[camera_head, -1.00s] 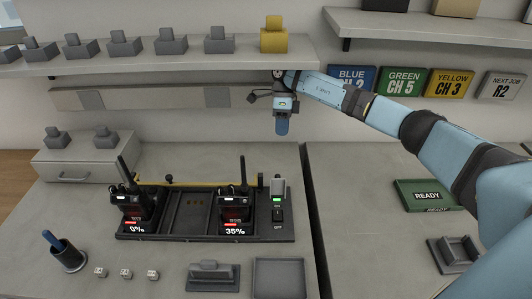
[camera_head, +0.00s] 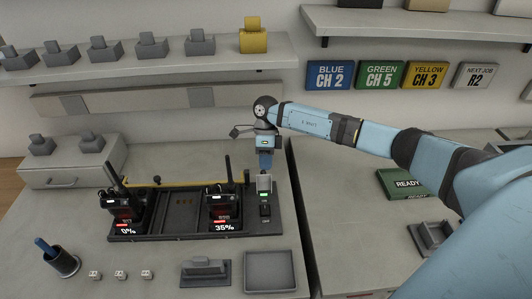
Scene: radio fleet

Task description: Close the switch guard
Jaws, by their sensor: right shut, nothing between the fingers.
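The switch guard (camera_head: 264,182) is a light grey flap standing raised at the right end of the black charging rack (camera_head: 184,233). Below it are a green light and the dark switch (camera_head: 265,209). My right gripper (camera_head: 265,167) is shut with nothing in it and points down. Its fingertips are just above and behind the top of the raised guard; I cannot tell whether they touch it. My left gripper is not in view.
Two radios stand in the rack, one reading 0% (camera_head: 126,208) and one 35% (camera_head: 223,205). An empty grey tray (camera_head: 271,288) lies in front. A pen cup (camera_head: 63,263) stands at front left. A shelf with chargers (camera_head: 150,63) hangs above.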

